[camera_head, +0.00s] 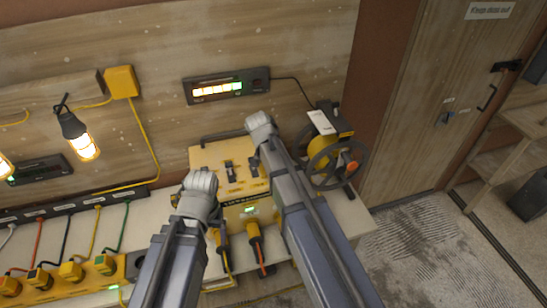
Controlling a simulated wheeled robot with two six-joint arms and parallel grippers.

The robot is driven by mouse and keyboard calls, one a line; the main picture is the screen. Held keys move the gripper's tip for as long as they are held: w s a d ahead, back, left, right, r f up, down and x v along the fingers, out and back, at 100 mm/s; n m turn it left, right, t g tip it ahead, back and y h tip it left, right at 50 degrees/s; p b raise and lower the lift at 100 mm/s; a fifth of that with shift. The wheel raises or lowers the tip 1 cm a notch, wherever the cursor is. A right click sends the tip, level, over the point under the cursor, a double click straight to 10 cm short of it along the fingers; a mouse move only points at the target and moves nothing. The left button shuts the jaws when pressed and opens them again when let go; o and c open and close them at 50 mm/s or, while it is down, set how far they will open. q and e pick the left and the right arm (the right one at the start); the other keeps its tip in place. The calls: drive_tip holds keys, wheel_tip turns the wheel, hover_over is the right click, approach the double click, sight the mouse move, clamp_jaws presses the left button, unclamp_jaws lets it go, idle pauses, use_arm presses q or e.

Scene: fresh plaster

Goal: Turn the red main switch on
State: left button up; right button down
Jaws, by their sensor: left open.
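A yellow box (207,160) with black switches (230,171) on its top stands on the bench, between my two arms. Its front has dark lettering, a small green light (250,210) and plugs below. I cannot make out a red main switch; my arms cover parts of the box. My left gripper (214,218) is at the left front edge of the box. It is open, with its fingers partly hidden by my wrist.
A cable reel (325,160) stands right of the box. A wall panel (226,86) shows lit bars. A caged lamp (76,135) hangs at left, above yellow socket boxes (75,273) with coloured cables. A wooden door (440,90) is at right; the floor before it is clear.

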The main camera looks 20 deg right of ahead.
drive_tip(key=c, duration=0.8)
unclamp_jaws()
drive_tip(key=p+v, duration=0.7)
drive_tip(key=shift+s+a+r, duration=0.1)
drive_tip(key=shift+r, duration=0.3)
